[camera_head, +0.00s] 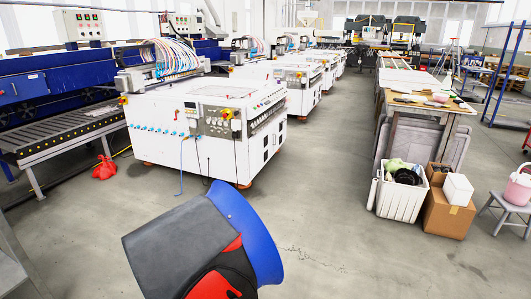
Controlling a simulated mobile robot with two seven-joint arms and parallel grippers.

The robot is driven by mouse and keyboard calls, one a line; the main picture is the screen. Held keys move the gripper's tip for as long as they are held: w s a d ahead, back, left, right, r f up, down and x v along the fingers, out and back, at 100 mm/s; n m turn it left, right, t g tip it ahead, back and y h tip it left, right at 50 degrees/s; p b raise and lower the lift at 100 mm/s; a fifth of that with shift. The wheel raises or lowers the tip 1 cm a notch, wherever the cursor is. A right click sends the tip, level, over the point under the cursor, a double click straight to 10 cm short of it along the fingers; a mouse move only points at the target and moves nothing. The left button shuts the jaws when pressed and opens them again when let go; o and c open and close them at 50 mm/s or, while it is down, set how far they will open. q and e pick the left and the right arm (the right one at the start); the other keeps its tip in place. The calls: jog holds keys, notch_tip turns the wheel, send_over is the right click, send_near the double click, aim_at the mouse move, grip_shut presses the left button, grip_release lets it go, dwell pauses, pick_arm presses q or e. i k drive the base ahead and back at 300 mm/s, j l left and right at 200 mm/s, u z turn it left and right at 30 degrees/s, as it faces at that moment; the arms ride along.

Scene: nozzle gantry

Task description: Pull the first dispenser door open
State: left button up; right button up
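No dispenser door can be made out for certain in the head view. The nearest white machine (215,150) stands left of centre, with gauges and knobs along its upper side and plain panels below. I cannot tell whether any of these panels is the dispenser door. Neither of my grippers can be made out. A large grey, blue and red shape at the bottom middle hides part of the floor, and I cannot tell what it is.
Blue machinery with a roller conveyor (65,133) runs along the left. A white bin (400,200), a cardboard box (446,214) and a stool (507,207) stand at the right, below a cluttered workbench. The grey floor between is mostly clear.

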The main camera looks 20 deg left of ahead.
aim_at(261, 145)
jog(key=l+z, duration=0.1)
jog(key=i+l, duration=0.1)
jog(key=l, duration=0.15)
jog(key=i+l+u, duration=0.15)
jog(key=l, duration=0.45)
jog(key=i+l, duration=0.3)
jog(key=i, duration=0.15)
jog(key=i+l+u, duration=0.1)
jog(key=i+l, duration=0.15)
jog(key=i, duration=0.2)
jog(key=i+l+z, duration=0.15)
jog(key=i, duration=1.2)
jog(key=i+u, duration=0.25)
jog(key=i, duration=0.35)
jog(key=i+u, duration=0.3)
jog(key=i, duration=0.3)
jog(key=i+u, duration=0.4)
jog(key=i, duration=0.15)
jog(key=i+u, duration=0.4)
jog(key=i, duration=0.15)
jog(key=i+u, duration=0.15)
jog(key=i, duration=0.65)
jog(key=i+u, duration=0.1)
jog(key=i, duration=0.65)
jog(key=i+l+u, duration=0.15)
jog(key=i, duration=0.65)
